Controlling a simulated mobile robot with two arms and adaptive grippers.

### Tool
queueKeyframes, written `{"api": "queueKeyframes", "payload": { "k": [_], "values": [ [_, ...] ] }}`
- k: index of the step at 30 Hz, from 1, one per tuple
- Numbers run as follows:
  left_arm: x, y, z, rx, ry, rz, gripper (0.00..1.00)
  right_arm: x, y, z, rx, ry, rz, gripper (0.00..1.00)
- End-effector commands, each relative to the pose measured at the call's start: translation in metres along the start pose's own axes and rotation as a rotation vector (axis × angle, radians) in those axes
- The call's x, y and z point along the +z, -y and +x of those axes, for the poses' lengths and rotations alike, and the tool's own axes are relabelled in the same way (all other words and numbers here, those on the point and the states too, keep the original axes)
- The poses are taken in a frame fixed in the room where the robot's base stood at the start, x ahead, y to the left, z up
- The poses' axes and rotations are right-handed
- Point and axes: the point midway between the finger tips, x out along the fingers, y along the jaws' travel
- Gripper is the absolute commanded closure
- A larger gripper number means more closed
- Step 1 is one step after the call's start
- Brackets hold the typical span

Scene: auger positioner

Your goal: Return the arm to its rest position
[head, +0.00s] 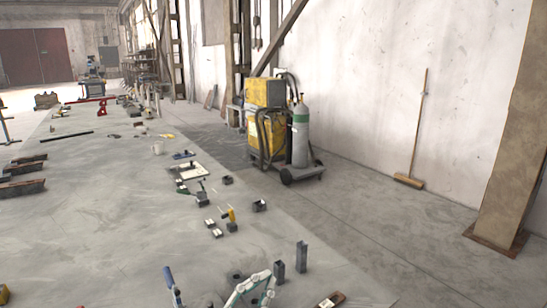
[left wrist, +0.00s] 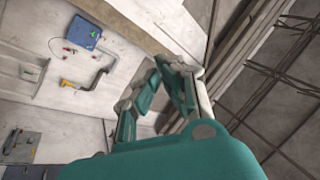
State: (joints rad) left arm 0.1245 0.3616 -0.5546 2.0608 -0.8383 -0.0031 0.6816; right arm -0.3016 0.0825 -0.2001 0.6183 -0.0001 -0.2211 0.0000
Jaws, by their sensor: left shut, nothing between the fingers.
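My left gripper (head: 266,277) shows at the bottom middle of the head view, white and teal, above the near part of the grey floor or work surface. In the left wrist view its two fingers (left wrist: 157,72) come together and hold nothing. The wrist camera looks past them at a wall and roof beams. My right gripper is in neither view.
Two dark square posts (head: 301,257) stand just right of the left gripper. A blue-handled tool (head: 172,285) is to its left. A yellow welding unit (head: 264,93) with a gas cylinder (head: 300,135), a broom (head: 418,125) and a brown column (head: 515,130) stand farther off.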

Motion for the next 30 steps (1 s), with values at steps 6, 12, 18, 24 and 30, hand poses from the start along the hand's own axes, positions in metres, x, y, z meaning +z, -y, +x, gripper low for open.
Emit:
{"api": "queueKeyframes", "payload": {
  "k": [6,12,18,24,30],
  "values": [
    [0.102,0.043,-0.108,-0.363,0.622,-0.228,1.00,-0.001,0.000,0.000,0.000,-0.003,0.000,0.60],
    [0.149,0.005,-0.230,-0.378,1.142,-0.398,1.00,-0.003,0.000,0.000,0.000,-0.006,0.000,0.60],
    [0.147,-0.037,-0.305,-0.283,1.437,-0.508,1.00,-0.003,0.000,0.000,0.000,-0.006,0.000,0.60],
    [0.130,-0.070,-0.358,-0.168,1.637,-0.594,1.00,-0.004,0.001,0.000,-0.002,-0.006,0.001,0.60],
    [0.137,-0.097,-0.388,-0.085,1.745,-0.641,1.00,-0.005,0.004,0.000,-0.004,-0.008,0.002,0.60]
  ]
}}
